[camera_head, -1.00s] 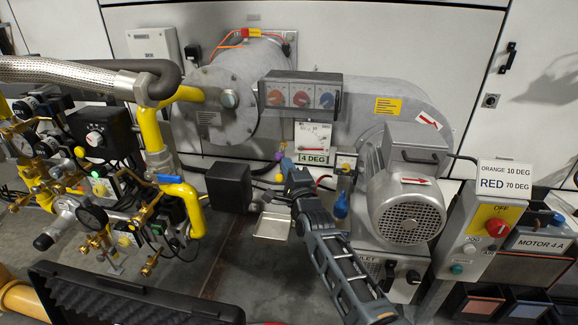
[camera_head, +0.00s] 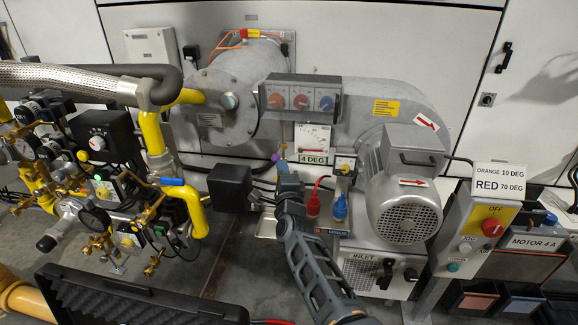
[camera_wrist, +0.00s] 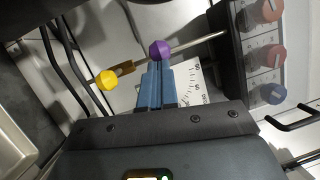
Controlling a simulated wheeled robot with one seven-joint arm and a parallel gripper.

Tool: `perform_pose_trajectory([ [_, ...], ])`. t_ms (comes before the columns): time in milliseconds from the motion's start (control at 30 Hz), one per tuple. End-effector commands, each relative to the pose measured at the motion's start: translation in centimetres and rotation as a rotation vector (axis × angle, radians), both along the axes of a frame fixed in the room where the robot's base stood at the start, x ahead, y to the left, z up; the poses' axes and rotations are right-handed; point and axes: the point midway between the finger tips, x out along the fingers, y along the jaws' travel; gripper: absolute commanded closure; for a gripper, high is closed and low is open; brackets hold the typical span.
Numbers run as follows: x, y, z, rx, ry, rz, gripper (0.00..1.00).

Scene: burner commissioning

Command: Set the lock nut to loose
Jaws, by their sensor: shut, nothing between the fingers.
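A purple knob (camera_wrist: 160,50) sits on a thin metal rod in the wrist view, and it also shows in the head view (camera_head: 275,158). A yellow knob (camera_wrist: 107,80) on a brass-coloured piece is beside it, to the left. No label shows which part is the lock nut. My gripper (camera_wrist: 157,68) is shut, with its blue fingertips right by the underside of the purple knob in the picture. I cannot tell whether they touch it. In the head view my gripper (camera_head: 282,168) is just below the knobs, in front of the burner.
A dial plate (camera_head: 313,137) with a "4 DEG" label (camera_head: 314,157) is right of the knobs. A panel of three rotary switches (camera_head: 300,98) is above. Red (camera_head: 313,204) and blue (camera_head: 340,207) fittings and the motor (camera_head: 405,195) stand right of my arm.

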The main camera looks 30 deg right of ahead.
Motion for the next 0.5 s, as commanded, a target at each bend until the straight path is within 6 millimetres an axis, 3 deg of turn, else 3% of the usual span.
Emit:
perform_pose_trajectory([
  [500,1.7,1.9,-0.2,0.000,0.001,-0.199,1.00],
])
